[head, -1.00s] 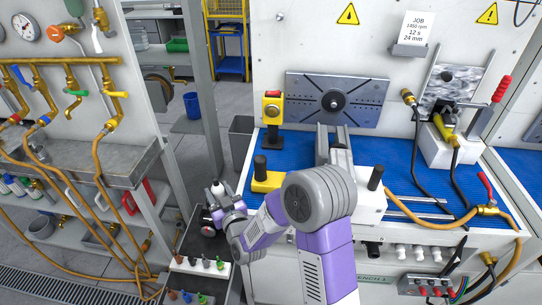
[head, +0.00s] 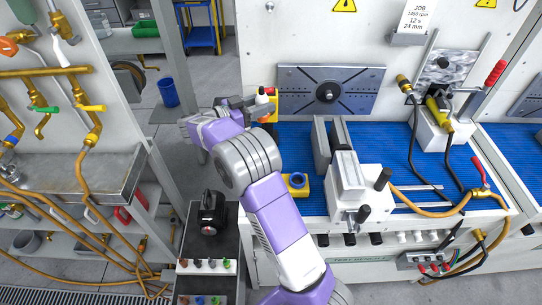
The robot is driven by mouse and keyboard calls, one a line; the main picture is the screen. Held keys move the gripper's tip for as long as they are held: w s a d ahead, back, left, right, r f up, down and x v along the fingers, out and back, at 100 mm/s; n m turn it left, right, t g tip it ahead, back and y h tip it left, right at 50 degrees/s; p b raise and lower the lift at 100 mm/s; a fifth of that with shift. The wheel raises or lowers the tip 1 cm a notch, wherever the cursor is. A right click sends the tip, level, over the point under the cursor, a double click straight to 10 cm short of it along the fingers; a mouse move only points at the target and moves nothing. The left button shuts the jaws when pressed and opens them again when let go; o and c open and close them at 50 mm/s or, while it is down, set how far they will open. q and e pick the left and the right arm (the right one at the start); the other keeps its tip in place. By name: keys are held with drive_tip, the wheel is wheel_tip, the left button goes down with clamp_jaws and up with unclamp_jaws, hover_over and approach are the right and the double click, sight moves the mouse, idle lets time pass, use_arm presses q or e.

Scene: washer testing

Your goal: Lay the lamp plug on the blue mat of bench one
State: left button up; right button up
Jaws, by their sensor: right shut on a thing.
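My right gripper (head: 252,104) is raised over the back left of bench one, in front of the yellow post with the red top (head: 269,118). It is shut on a small, mostly hidden piece with a white part (head: 262,99), which I take to be the lamp plug. The piece is held up, apart from the mat as far as I can tell. The blue mat (head: 392,150) covers the bench top. My right forearm hides its left front part. My left gripper is out of view.
A yellow block with a blue-centred ring (head: 297,184) and a grey-white vise (head: 352,185) stand on the mat. A cart with a black device (head: 211,212) is at the lower left. Cables and a hose lie on the right; bare mat shows behind the vise.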

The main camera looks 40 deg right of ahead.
drive_tip(key=shift+f+g, duration=0.3)
drive_tip(key=shift+s+f+b, duration=0.2)
drive_tip(key=shift+f+b, duration=2.6)
drive_tip(key=shift+f, duration=5.85)
drive_tip(key=shift+r, duration=0.1)
drive_tip(key=o, duration=1.1)
drive_tip(key=shift+f, duration=0.2)
